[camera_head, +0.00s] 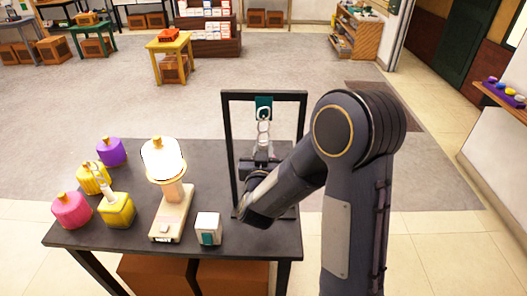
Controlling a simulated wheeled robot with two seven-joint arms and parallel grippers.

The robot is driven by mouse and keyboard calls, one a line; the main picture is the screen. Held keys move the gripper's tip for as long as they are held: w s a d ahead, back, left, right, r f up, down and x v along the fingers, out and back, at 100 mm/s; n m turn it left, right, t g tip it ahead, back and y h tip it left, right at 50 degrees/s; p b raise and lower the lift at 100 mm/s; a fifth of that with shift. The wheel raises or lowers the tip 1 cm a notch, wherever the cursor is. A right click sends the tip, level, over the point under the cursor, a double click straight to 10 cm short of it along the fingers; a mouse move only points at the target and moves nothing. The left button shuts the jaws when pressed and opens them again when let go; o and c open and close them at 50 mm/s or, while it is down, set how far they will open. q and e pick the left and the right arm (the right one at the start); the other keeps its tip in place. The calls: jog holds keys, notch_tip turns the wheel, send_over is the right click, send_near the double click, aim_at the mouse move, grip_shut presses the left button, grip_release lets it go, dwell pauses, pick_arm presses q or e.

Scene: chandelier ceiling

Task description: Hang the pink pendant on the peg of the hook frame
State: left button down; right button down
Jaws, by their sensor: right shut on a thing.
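The hook frame (226,130) is a dark upright frame at the back right of the table, with a teal block (264,101) at the middle of its top bar. My right gripper (262,161) is at the frame's opening, below the teal block, shut on a chain of pale links (264,128). The links rise from the jaws toward the block; whether they are on a peg I cannot tell. A pink drum-shaped piece (71,211) stands at the table's left edge. My left gripper is out of view.
A purple piece (111,151) and two yellow pieces (94,180) (117,211) stand at the table's left. A glowing lamp (163,160) stands on a beige base (172,213) mid-table. A small white cube (208,228) sits near the front edge.

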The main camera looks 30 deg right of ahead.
jog(key=shift+w+d+r, duration=0.1)
jog(key=shift+w+d, duration=0.15)
jog(key=shift+w, duration=0.15)
jog(key=shift+f+b, duration=0.6)
jog(key=shift+b, duration=0.15)
jog(key=shift+f+b, duration=0.15)
jog(key=shift+b, duration=0.2)
dwell(0.6)
jog(key=c, duration=0.5)
grip_release()
jog(key=shift+s, duration=0.1)
